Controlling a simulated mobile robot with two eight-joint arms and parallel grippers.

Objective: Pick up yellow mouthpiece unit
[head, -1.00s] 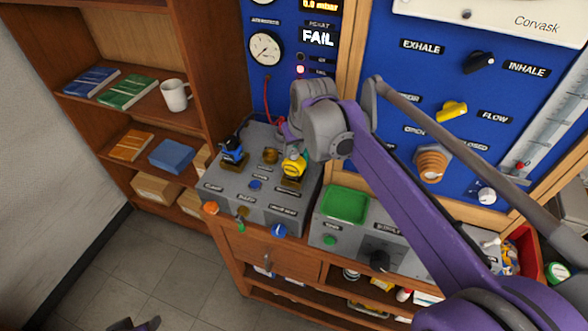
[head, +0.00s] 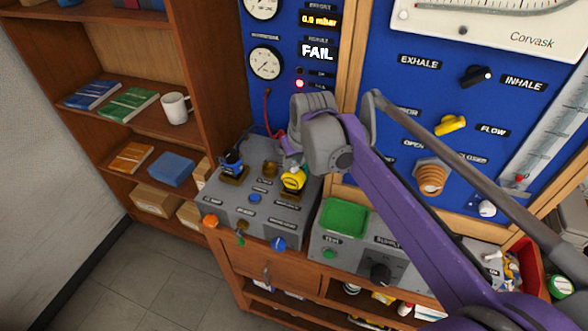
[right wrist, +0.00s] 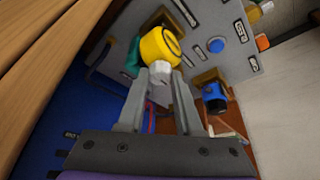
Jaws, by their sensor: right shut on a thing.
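The yellow mouthpiece unit (head: 293,178) sits upright in its holder on the grey bench box, at the right of the box's top. It also shows in the right wrist view (right wrist: 160,46), with a white spout pointing toward my gripper. My right gripper (right wrist: 163,78) is shut on the unit at its spout, one finger on each side. In the head view my right gripper (head: 291,158) reaches in just behind the unit, partly hidden by my wrist. A similar blue unit (head: 231,163) stands at the left of the box and shows in the right wrist view (right wrist: 214,97). My left gripper is out of view.
A brass-coloured fitting (head: 270,169) stands between the two units. The blue panel (head: 280,20) rises close behind, with a red hose (head: 268,112) hanging down. A green tray (head: 345,217) sits on the control box to the right. A wooden shelf (head: 120,60) stands at left.

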